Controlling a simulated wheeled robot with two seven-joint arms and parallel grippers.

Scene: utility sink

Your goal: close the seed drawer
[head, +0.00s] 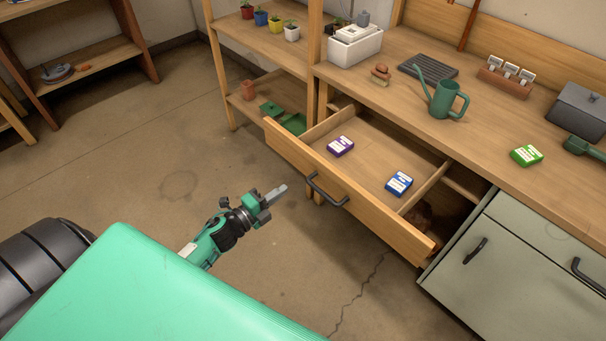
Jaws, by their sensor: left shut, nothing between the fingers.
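The wooden seed drawer (348,206) stands pulled out from under the workbench. A purple seed packet (341,146) and a blue seed packet (399,184) lie inside it. A dark bar handle (327,190) is on its front panel. My left gripper (279,192) is shut and empty, in front of the drawer and to the left of the handle, with a visible gap between them in the picture. My right gripper is not in view.
The bench top holds a green watering can (444,99), a green packet (526,155) and a grey box (580,109). A grey-green cabinet (510,262) stands right of the drawer. A shelf (262,42) with small pots is at the back left. The floor before the drawer is clear.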

